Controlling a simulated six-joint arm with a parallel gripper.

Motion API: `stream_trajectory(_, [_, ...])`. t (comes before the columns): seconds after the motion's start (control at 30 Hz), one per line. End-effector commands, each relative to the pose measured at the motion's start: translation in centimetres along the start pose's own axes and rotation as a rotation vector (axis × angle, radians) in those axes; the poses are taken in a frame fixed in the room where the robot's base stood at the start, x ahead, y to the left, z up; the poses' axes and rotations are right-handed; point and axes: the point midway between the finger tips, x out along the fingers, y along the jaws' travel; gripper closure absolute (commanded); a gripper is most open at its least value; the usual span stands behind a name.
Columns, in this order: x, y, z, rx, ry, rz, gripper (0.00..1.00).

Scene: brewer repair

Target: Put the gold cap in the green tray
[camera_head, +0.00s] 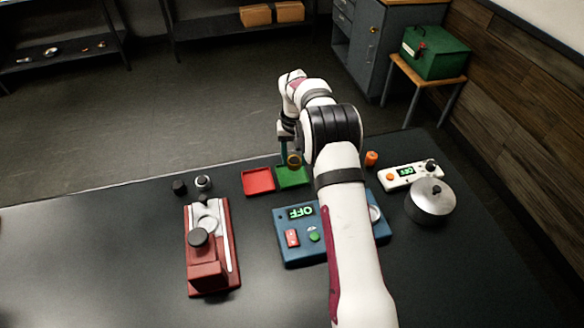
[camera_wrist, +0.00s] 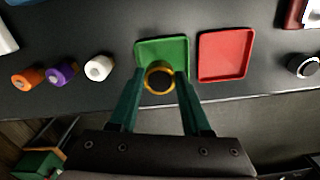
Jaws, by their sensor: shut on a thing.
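The gold cap (camera_wrist: 159,77) is a ring-like piece with a dark centre, held between the two green fingers of my gripper (camera_wrist: 158,88) in the wrist view. In the head view the gold cap (camera_head: 294,161) shows small, at the end of my gripper (camera_head: 291,155). The green tray (camera_head: 293,177) lies on the table just below it. In the wrist view the cap overlaps the near edge of the green tray (camera_wrist: 178,50). I cannot tell whether the cap touches the tray.
A red tray (camera_head: 258,181) lies left of the green tray. A blue panel unit (camera_head: 289,249) and a red machine (camera_head: 208,265) stand in front. A silver pot (camera_head: 430,203) is at the right. White (camera_wrist: 98,68), purple (camera_wrist: 62,74) and orange (camera_wrist: 28,78) pieces stand beside the green tray.

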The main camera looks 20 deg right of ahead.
Motion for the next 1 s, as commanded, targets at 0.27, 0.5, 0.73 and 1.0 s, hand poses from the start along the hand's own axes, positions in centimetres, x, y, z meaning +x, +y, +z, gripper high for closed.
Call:
stream_trajectory(0.27, [3.9, -0.7, -0.2, 0.001, -0.002, 0.0, 1.0])
stream_trajectory(0.5, [4.4, -0.6, -0.2, 0.001, 0.0, 0.0, 1.0])
stream_trajectory(0.73, [4.7, -0.6, -0.2, 0.001, 0.0, 0.0, 0.4])
stream_trajectory(1.0, [4.4, -0.6, -0.2, 0.001, 0.001, -0.001, 0.4])
